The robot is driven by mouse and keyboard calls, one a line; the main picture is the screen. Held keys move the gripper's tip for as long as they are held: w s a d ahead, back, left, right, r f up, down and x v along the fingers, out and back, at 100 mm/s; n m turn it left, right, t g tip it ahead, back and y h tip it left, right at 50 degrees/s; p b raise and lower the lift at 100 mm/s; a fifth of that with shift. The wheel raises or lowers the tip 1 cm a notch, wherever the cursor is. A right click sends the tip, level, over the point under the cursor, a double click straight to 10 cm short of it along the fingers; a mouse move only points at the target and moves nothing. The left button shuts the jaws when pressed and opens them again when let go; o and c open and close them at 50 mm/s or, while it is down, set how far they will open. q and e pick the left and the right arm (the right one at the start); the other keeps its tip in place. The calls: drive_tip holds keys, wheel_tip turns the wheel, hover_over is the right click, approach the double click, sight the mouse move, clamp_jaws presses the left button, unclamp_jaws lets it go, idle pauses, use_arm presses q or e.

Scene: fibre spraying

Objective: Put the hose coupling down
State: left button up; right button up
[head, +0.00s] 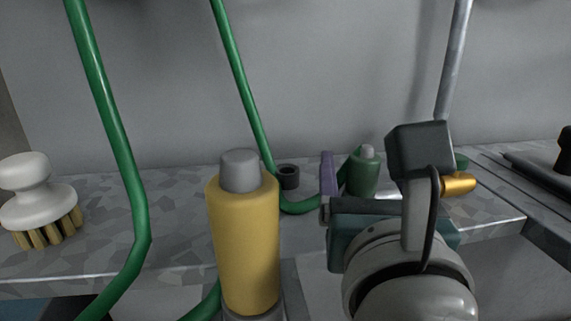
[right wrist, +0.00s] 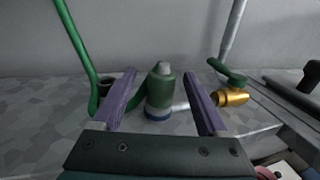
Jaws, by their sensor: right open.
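The green hose coupling (head: 363,177) with a pale grey tip stands upright on the speckled counter. The right wrist view shows it (right wrist: 160,93) with a blue band at its base. A green hose (head: 247,98) comes down from above and curves along the counter towards it. My right gripper (head: 361,166) is open. Its purple fingers (right wrist: 159,74) stand to the left and right of the coupling, with a gap on both sides. In the head view the right finger is hidden behind my wrist parts. My left gripper is not in view.
A large yellow cylinder (head: 245,245) with a grey cap stands in front. A white brush (head: 38,205) lies at left. A dark ring (head: 288,176) sits beside the hose. A brass valve (head: 458,183) on a grey pipe (head: 453,60) is close on the right.

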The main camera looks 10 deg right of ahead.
sight(359, 156)
drive_tip(key=x, duration=0.4)
drive_tip(key=shift+w+d+f, duration=0.15)
drive_tip(key=shift+w+f, duration=0.1)
drive_tip(key=shift+c, duration=0.4)
clamp_jaws()
